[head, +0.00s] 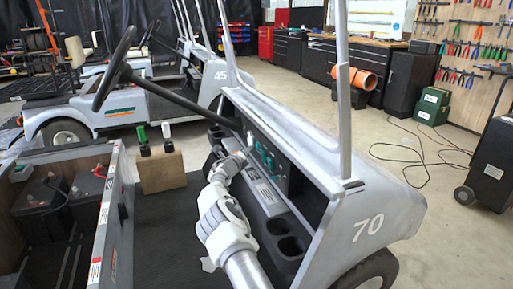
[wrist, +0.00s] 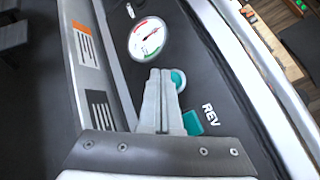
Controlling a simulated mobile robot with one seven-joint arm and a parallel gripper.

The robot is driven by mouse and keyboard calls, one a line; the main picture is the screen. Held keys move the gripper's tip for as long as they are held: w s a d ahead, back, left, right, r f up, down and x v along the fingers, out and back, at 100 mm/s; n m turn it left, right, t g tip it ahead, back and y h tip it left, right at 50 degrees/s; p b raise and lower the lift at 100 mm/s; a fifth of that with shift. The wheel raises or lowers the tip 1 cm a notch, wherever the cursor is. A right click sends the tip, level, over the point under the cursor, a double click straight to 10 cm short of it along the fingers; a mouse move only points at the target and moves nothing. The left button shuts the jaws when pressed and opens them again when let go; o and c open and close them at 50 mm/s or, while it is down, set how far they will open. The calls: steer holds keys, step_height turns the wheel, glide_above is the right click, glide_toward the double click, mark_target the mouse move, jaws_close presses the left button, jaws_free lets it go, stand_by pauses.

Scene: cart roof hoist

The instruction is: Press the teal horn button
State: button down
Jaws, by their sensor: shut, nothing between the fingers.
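A round teal button (wrist: 179,78) sits on the dark dashboard in the wrist view, partly hidden behind my fingers. My gripper (wrist: 160,72) is shut and empty, its fingertips just left of the button in the picture; I cannot tell whether they touch it. A square teal switch (wrist: 193,123) beside the white "REV" lettering lies nearer, right of the fingers. In the head view my gripper (head: 240,157) reaches the dashboard of cart 70, close to small teal controls (head: 264,158). I cannot tell there which one is the horn button.
A round gauge (wrist: 147,38) lies beyond the fingertips. The steering wheel (head: 114,70) and its column stand left of the arm. A roof post (head: 343,90) rises to the right, and cup holders (head: 283,236) are below the dashboard. Upright levers (head: 142,140) stand left.

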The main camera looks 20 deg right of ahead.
steer(key=shift+d, duration=0.1)
stand_by(0.7)
steer(key=shift+d+b, duration=0.3)
steer(key=shift+d, duration=0.45)
stand_by(0.8)
steer(key=shift+a, duration=0.8)
steer(key=a, duration=0.5)
steer(key=shift+a, duration=0.1)
stand_by(0.8)
